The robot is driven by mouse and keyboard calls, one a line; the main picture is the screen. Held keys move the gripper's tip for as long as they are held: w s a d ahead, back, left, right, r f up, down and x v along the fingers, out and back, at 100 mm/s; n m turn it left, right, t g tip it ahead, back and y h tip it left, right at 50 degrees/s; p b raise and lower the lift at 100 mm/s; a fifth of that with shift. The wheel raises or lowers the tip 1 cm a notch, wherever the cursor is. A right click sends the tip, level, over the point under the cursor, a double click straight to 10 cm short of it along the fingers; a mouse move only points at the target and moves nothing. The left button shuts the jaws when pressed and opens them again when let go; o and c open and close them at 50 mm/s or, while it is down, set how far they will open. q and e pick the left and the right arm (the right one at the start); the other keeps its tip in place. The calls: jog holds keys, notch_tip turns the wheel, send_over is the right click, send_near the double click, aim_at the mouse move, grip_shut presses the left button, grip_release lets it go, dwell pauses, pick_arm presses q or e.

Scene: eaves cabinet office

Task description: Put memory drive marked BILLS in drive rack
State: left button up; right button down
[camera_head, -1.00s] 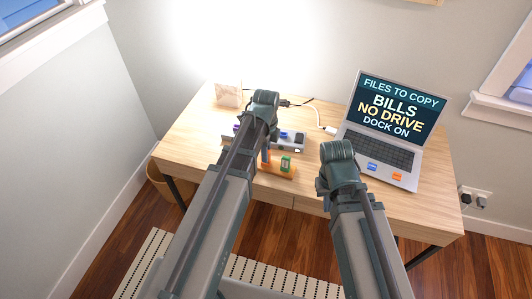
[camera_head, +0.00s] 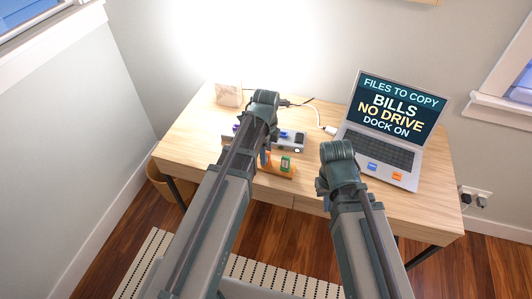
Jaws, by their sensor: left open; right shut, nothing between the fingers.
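An orange rack (camera_head: 277,171) stands near the desk's front edge, partly behind my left arm. A green drive (camera_head: 285,163) stands upright in it, and a blue piece shows beside my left arm. A grey device, perhaps the dock (camera_head: 299,142), lies behind the rack, with blue and purple parts on it. No drive label is readable, so I cannot tell which is BILLS. My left gripper (camera_head: 271,132) is open above the device, its fingers mostly hidden by my arm. My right gripper (camera_head: 322,187) is shut and empty, right of the rack, mostly hidden by its wrist.
A laptop (camera_head: 380,150) stands at the right of the wooden desk (camera_head: 200,140); its screen reads "FILES TO COPY BILLS NO DRIVE DOCK ON". A white cable runs behind the device. A small pale picture block (camera_head: 228,94) stands at the back left. The desk's left part is clear.

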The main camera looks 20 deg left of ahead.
pick_arm(q)
notch_tip(320, 180, up, 13)
jog(key=p, duration=1.2)
jog(key=shift+r+p, duration=0.15)
jog(key=shift+p, duration=0.25)
jog(key=s+d+n+y, duration=0.1)
jog(key=s+d+n, duration=0.9)
jog(key=s+n, duration=0.4)
jog(key=shift+s+d+n, duration=0.15)
jog(key=shift+d+n, duration=0.1)
jog(key=shift+n, duration=0.35)
jog(key=shift+s+r, duration=0.1)
dwell(0.6)
